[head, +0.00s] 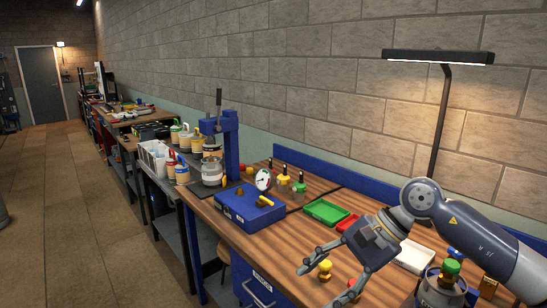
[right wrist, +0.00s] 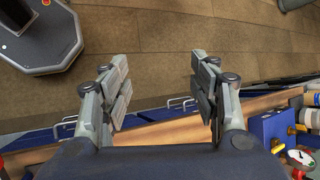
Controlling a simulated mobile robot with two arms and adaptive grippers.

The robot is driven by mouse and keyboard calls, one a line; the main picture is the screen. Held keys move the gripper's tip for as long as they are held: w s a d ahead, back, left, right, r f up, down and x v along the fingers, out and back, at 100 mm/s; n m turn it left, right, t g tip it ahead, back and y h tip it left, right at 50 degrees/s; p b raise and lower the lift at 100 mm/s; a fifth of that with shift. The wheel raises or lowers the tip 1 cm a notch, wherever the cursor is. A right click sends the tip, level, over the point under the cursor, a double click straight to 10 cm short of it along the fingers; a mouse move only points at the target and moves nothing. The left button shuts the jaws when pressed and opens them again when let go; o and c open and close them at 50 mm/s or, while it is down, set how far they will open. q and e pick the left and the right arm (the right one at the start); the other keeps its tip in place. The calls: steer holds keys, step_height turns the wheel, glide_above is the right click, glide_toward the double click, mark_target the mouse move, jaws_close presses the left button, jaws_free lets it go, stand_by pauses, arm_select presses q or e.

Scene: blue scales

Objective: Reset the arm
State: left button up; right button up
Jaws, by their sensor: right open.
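My right arm (head: 480,240) comes in from the right in the head view and reaches out over the wooden bench. Its gripper (head: 322,282) hangs near the bench's front edge with the fingers spread. In the right wrist view the gripper (right wrist: 160,85) is open, with its two finger pads wide apart and nothing between them. Beyond the pads lies bare tiled floor. My left gripper is not in view.
The blue scale box (head: 248,208) with a round dial (head: 263,180) stands left of the gripper. A green tray (head: 327,212), a red tray (head: 347,223) and a white tray (head: 414,257) lie on the bench. A lamp (head: 437,57) stands behind.

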steer(key=s+a+r+m+t+y, duration=0.3)
steer(key=a+r+m+t+y, duration=0.1)
steer(key=a+r+m+y, duration=0.75)
steer(key=w+d+f+m+t+h, duration=0.35)
steer(key=m+t, duration=0.45)
steer(key=m, duration=0.5)
steer(key=w+d+f+m+t+h, duration=0.25)
steer(key=d+m+t+h, duration=0.4)
steer(key=m, duration=0.75)
steer(key=s+d+f+m+g+h, duration=0.25)
steer(key=d+f+m+h, duration=0.35)
steer(key=f, duration=0.4)
steer(key=s+d+f+m+g+h, duration=0.2)
steer(key=s+d+f+m+h, duration=0.15)
steer(key=f+m, duration=0.6)
steer(key=s+d+f+m+g, duration=0.2)
steer(key=s+f+m+g, duration=0.25)
steer(key=s+f, duration=0.5)
steer(key=s+d+f+m+g, duration=0.1)
steer(key=s+f+m+g, duration=0.35)
steer(key=s, duration=0.85)
step_height(320, 180, down, 26)
steer(key=n+g, duration=0.2)
steer(key=g, duration=0.1)
steer(key=s+d+f+g, duration=0.1)
steer(key=s+d+f, duration=0.2)
steer(key=s+f, duration=1.4)
steer(key=shift+n, duration=0.3)
steer(key=shift+s+f, duration=0.15)
steer(key=shift+s, duration=0.3)
